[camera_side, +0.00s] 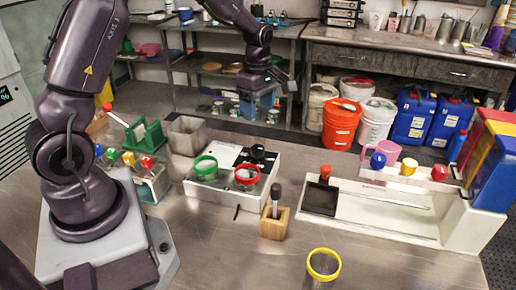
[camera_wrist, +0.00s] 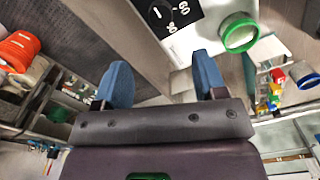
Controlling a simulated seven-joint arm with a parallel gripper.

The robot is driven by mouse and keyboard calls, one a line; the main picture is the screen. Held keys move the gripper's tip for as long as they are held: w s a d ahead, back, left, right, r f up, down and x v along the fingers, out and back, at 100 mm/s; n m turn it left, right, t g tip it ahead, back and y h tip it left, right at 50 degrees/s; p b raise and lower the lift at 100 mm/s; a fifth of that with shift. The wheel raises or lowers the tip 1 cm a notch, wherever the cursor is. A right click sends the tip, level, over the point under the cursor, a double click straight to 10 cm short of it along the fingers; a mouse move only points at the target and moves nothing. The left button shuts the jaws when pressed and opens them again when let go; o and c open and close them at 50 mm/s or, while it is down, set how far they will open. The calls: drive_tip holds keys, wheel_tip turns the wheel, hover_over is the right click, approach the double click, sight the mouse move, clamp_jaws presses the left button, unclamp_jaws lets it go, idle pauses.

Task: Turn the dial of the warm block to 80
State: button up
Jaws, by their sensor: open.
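The warm block (camera_side: 222,192) is a white box on the bench in the side view, holding a green-rimmed cup (camera_side: 205,168) and a red-rimmed cup (camera_side: 247,176). Its black dial (camera_side: 258,152) stands at the back right of its top. In the wrist view the dial's black scale (camera_wrist: 180,12) shows at the top edge, with 60 and 80 readable and a white mark; the setting is not clear. My gripper (camera_wrist: 162,76) has two blue fingers, apart and empty. In the side view my gripper (camera_side: 260,106) is above and behind the block, clear of the dial.
A wooden block with a black-handled tool (camera_side: 274,222) stands in front of the warm block. A yellow-rimmed cup (camera_side: 323,265) is at the front edge. A grey open container (camera_side: 187,135) and a green rack (camera_side: 145,136) stand left. A long white tray (camera_side: 385,213) lies right.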

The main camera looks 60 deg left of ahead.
sight(258, 148)
drive_tip(key=shift+n, duration=0.9)
wheel_tip(258, 148, down, 13)
drive_tip(key=shift+r, duration=0.1)
drive_tip(key=c, duration=0.9)
